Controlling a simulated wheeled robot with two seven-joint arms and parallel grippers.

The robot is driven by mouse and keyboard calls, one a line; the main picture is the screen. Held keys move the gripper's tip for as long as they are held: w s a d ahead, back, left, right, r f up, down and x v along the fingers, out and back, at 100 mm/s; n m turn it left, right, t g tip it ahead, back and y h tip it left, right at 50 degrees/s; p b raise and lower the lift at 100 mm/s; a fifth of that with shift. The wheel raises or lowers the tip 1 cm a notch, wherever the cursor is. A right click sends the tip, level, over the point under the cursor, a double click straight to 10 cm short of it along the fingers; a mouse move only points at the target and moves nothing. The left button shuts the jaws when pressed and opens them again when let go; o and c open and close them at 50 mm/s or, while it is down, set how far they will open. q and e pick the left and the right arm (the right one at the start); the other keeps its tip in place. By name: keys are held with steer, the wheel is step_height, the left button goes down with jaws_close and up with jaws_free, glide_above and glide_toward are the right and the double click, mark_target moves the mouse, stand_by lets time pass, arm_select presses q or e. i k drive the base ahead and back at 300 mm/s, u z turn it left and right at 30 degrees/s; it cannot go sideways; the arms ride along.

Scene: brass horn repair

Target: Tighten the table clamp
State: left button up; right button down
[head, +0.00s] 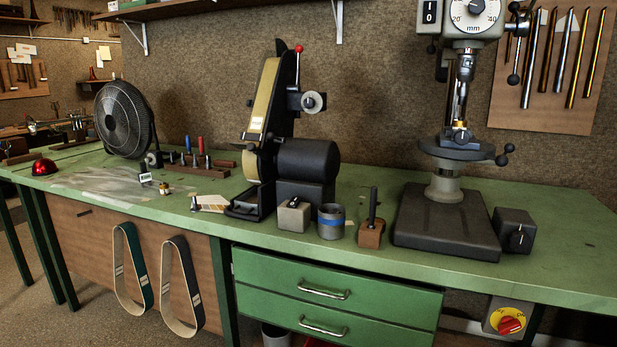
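The drill press stands at the right of the green bench, with its heavy dark base (447,228) on the bench top. Its round table (455,150) sits partway up the column (443,187), with a small vise-like fitting (459,136) on top. A lever with black ball knobs (502,160) sticks out at the right side of the table; it looks like the table clamp. I cannot tell from this view whether it is tight or loose. Neither of my grippers is in view.
A switch box (514,230) stands right of the press base. The bench's right end (575,230) is clear.

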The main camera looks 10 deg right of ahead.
mark_target(509, 148)
steer(key=z, duration=2)
steer(key=i, duration=0.2)
steer(key=z, duration=0.15)
